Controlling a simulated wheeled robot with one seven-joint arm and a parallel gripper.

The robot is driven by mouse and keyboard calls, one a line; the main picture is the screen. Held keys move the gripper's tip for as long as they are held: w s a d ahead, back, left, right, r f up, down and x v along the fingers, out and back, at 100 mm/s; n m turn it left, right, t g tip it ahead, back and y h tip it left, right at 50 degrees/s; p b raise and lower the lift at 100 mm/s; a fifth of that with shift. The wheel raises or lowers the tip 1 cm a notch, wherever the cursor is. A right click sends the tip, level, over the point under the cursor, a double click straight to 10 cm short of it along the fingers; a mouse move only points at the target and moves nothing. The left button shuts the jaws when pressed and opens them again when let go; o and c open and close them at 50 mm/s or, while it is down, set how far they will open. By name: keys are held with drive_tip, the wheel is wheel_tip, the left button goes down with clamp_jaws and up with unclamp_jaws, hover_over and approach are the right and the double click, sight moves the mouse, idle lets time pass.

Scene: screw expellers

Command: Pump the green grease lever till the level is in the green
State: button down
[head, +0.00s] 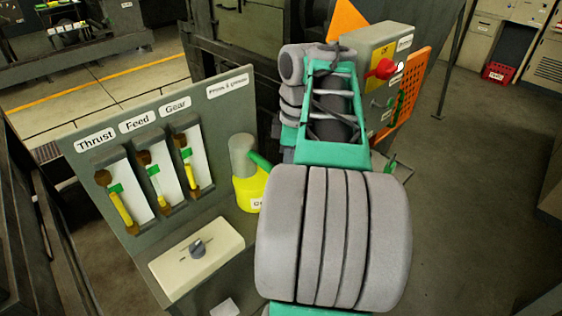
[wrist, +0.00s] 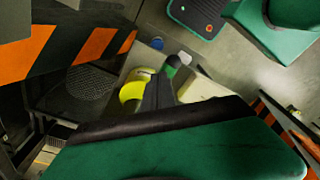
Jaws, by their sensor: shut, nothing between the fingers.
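The yellow grease pot (head: 250,190) with its grey cylinder (head: 241,155) stands at the right side of the gauge panel in the head view. Its green lever (head: 260,160) sticks out from the cylinder toward the lower right. In the wrist view the yellow pot (wrist: 131,92) and green lever (wrist: 171,64) lie just beyond my gripper (wrist: 160,78). My gripper is shut and empty, with its dark fingertips close to the lever; contact cannot be told. The Thrust (head: 121,201), Feed (head: 154,180) and Gear (head: 190,170) gauges show yellow columns and green marks; exact levels are too small to read.
A cream box with a dark knob (head: 198,248) sits below the gauges. A grey control box with a red button (head: 383,69) and an orange perforated plate (head: 412,85) stand at the back right. Open floor (head: 470,190) lies to the right.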

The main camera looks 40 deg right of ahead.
drive_tip(key=shift+s+d+r, duration=0.35)
drive_tip(key=shift+s+d, duration=0.45)
drive_tip(key=shift+s, duration=0.05)
drive_tip(key=shift+r, duration=0.1)
wheel_tip(320, 180, up, 8)
drive_tip(key=p, duration=0.6)
drive_tip(key=shift+s+d, duration=0.3)
